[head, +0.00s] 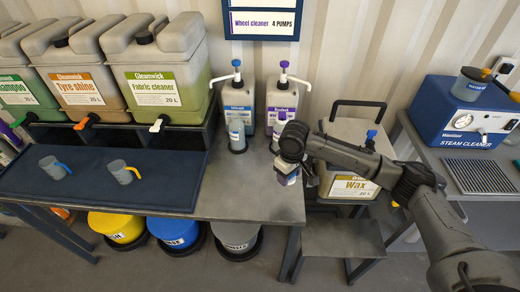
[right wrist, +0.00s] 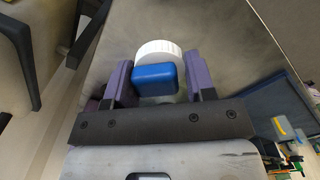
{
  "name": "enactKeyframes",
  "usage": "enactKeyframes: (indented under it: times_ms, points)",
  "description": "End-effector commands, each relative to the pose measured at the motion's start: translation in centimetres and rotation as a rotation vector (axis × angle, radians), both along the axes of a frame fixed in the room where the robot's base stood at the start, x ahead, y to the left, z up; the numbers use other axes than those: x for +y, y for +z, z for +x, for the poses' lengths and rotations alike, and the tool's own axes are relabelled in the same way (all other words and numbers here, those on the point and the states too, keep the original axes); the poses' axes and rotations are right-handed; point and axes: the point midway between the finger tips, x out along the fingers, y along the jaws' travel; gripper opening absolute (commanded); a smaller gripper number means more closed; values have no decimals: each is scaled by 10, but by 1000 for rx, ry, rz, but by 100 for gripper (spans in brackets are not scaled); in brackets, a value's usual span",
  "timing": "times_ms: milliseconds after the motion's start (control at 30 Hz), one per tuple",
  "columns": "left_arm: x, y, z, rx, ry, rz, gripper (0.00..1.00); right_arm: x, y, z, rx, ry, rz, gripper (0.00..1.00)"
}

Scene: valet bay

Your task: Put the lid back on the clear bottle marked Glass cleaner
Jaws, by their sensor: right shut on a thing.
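My right gripper (head: 287,168) is low over the right front part of the bench, pointing down. In the right wrist view its purple fingers (right wrist: 160,85) are shut on a piece with a blue block (right wrist: 157,79) and a white ridged round part (right wrist: 158,49). A small pale shape with a blue patch shows under the gripper in the head view. I cannot tell whether this is only a lid or includes a bottle. No Glass cleaner label can be read. My left gripper is not in view.
Blue-pump (head: 238,98) and purple-pump (head: 281,100) jugs stand at the bench's back, with small labelled bottles before them. Large dispensers (head: 158,62) and two grey cups (head: 54,168) are left. A Wax container (head: 346,186) and steam cleaner (head: 463,110) are right. The bench front (head: 240,202) is clear.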

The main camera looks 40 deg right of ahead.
Motion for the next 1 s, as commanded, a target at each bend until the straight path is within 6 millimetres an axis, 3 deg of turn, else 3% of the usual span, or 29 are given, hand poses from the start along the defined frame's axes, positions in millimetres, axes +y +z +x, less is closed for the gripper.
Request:
enactKeyframes:
  times_ms: [167,300,500,600,800,1000]
  points:
    - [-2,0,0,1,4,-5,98,46,23,11,-9,0,5,25]
    - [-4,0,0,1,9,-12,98,103,55,17,-11,-6,3,25]
    - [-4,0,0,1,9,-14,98,170,101,13,-8,-8,0,25]
    - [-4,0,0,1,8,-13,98,193,118,7,-6,-9,-1,25]
    - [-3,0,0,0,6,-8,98,215,136,0,-2,-12,0,25]
    - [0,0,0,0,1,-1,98,218,138,-2,-1,-14,0,25]
